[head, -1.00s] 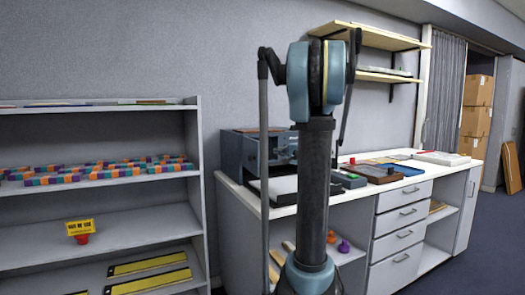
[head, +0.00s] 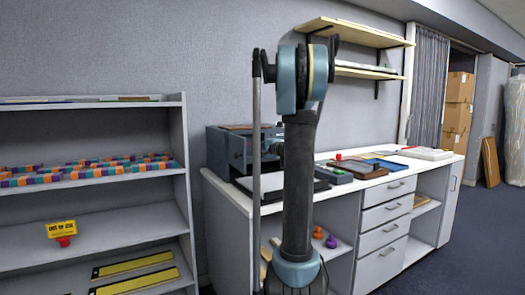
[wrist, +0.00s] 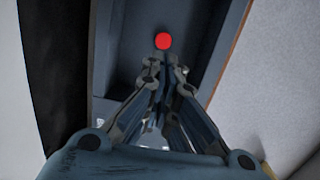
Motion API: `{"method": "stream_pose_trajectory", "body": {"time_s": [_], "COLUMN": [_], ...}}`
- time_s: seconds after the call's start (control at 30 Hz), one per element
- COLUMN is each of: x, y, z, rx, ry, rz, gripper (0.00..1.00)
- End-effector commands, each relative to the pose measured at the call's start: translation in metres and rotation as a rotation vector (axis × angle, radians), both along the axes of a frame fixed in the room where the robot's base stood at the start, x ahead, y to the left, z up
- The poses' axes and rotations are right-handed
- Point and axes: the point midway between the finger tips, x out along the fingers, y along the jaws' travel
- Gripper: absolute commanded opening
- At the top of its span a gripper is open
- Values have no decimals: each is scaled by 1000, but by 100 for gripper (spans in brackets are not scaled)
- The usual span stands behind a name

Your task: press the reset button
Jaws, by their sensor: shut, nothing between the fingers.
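A round red button (wrist: 163,41) shows in the wrist view, on a dark blue-grey recessed panel (wrist: 190,25). My gripper (wrist: 161,62) is shut and empty, its fingertips pointing towards the button and just below it in the picture. I cannot tell whether they touch it. In the head view a blue-grey box-shaped machine (head: 228,152) stands on the white counter, partly behind my arm. My gripper cannot be made out clearly there.
The white counter (head: 405,165) carries a brown tray (head: 362,170), a small grey-green box (head: 334,175) and a small red item (head: 338,157). A grey shelf unit (head: 90,220) stands at left. Wooden wall shelves (head: 352,32) hang above the counter.

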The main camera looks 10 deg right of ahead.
Motion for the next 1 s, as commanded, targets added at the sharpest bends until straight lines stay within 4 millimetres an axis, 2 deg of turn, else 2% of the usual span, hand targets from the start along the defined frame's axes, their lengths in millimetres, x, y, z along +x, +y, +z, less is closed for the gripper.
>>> {"method": "stream_pose_trajectory", "body": {"time_s": [0.2,0.4,1.0], "x": [34,54,65], "y": [16,25,29], "z": [-2,-3,-4], "rx": [0,0,0], "ry": [0,0,0], "rz": [3,2,1], "gripper": [0,0,0]}}
